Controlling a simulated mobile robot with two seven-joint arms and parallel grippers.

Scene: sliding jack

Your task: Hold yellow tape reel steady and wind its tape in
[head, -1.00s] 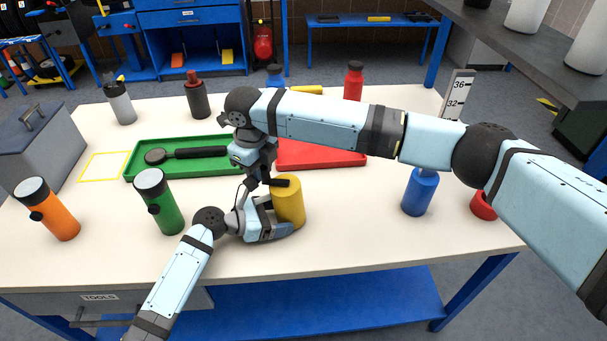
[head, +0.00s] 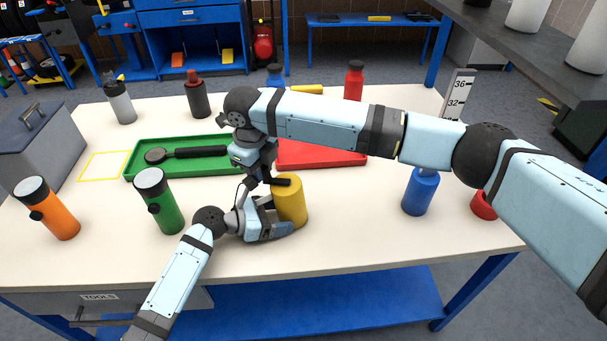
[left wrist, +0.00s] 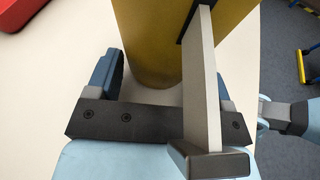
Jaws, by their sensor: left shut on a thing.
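The yellow tape reel (head: 291,205) stands upright near the front middle of the table. My left gripper (head: 272,226) is shut around its lower part, with a finger on each side in the left wrist view (left wrist: 165,88). There the yellow reel (left wrist: 150,45) has a dark slot, and a pale strip (left wrist: 202,80), apparently its tape, sticks out toward the camera to a grey end piece (left wrist: 207,161). My right gripper (head: 266,177) is beside the reel's top, at a black bar (head: 281,181) over its rim. Whether it grips the bar is unclear.
A green tray (head: 132,165) with a black-handled tool and a red tray (head: 320,155) lie behind. Green (head: 165,210) and orange (head: 60,215) flashlights stand left. A blue cylinder (head: 418,195) stands right, under my right arm. The table's front right is clear.

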